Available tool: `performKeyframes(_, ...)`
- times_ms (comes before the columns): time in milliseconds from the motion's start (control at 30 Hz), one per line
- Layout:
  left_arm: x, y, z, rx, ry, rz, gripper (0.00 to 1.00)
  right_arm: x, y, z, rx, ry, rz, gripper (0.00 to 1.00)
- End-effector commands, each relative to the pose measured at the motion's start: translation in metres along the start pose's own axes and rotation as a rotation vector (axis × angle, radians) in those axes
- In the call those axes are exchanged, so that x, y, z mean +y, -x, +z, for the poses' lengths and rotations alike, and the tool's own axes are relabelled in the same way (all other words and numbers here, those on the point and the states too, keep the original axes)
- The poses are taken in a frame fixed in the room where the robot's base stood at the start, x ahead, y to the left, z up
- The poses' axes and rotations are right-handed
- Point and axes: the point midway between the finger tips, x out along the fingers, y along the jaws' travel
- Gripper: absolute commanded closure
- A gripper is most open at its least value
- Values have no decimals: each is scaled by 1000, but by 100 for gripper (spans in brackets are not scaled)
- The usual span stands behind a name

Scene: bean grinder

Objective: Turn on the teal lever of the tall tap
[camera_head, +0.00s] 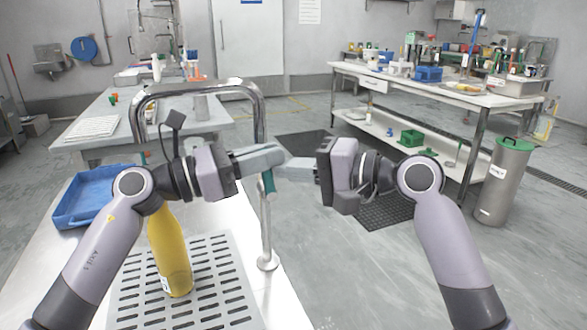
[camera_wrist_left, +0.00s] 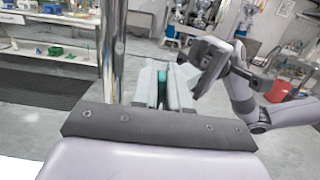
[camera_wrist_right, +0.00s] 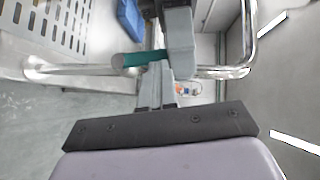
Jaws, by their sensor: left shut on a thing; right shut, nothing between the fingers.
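The tall tap (camera_head: 259,130) is a chrome arch with its spout over the counter. Its teal lever (camera_head: 268,184) shows partly below my left fingers; it also shows in the left wrist view (camera_wrist_left: 161,88) between those fingers and in the right wrist view (camera_wrist_right: 138,59). My left gripper (camera_head: 276,156) is shut on the teal lever beside the tap's post. My right gripper (camera_head: 292,167) is shut and empty, its tips close to the left gripper's tips and the lever. Whether the right tips touch the lever cannot be told.
A yellow bottle (camera_head: 170,250) stands on the slotted drain plate (camera_head: 215,290) near the spout. A blue tray (camera_head: 95,197) lies at the left. A steel bin (camera_head: 503,185) and a cluttered table (camera_head: 400,84) stand at the right.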

Motion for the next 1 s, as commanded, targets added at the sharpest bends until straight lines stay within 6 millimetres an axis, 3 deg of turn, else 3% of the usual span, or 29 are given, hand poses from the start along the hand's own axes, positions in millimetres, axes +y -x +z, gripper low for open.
performKeyframes(67,-2,-2,0,0,-1,-4,100,0,-5,7,-20,-1,0,100)
performKeyframes(100,-2,-2,0,0,-1,-5,73,0,-5,8,-21,-1,0,100)
performKeyframes(133,-2,-2,0,0,-1,-5,65,0,-5,8,-21,-1,0,100)
performKeyframes(767,-7,-3,0,1,1,-19,65,0,-4,5,-14,-2,0,100)
performKeyframes(1000,-4,23,-1,2,0,-11,65,0,-3,4,-10,-2,0,100)
